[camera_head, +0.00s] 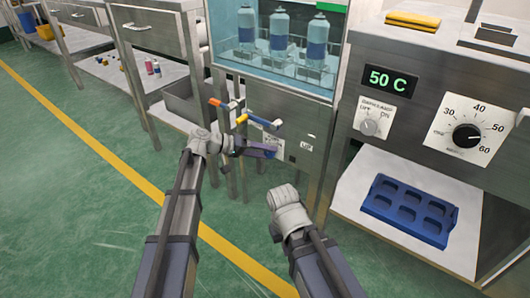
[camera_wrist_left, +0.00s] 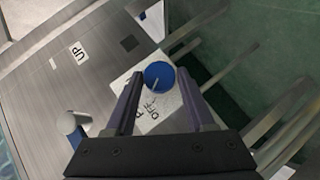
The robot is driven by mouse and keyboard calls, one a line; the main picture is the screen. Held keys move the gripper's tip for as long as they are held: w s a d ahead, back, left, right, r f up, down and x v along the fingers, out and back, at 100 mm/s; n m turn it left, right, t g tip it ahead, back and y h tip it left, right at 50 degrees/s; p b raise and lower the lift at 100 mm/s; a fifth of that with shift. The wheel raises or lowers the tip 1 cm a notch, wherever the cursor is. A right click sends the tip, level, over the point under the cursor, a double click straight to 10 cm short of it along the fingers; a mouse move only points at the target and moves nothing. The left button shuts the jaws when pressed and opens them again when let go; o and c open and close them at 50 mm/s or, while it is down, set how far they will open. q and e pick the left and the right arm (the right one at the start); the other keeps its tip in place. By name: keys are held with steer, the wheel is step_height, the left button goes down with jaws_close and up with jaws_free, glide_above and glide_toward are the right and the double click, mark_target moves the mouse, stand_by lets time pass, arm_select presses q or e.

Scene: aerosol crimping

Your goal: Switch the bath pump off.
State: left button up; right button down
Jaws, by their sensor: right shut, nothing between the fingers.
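The blue pump knob (camera_wrist_left: 159,75) sits on a white label plate (camera_wrist_left: 146,98) on the steel panel in the left wrist view. In the head view my left gripper (camera_head: 268,149) is at the panel under the glass bath (camera_head: 262,62) and hides the knob. My right gripper (camera_head: 290,205) is shut and empty, low in front of the cabinet.
Orange-, yellow- and blue-ended handles stick out near the panel; the blue-ended one (camera_head: 264,121) is just above my left gripper.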

arm_select(q)
steer(key=o, duration=0.3)
steer(key=shift+r, duration=0.1)
steer(key=p+v, duration=0.3)
steer(key=v, duration=0.4)
steer(key=shift+a, duration=0.35)
steer(key=shift+s+r, duration=0.1)
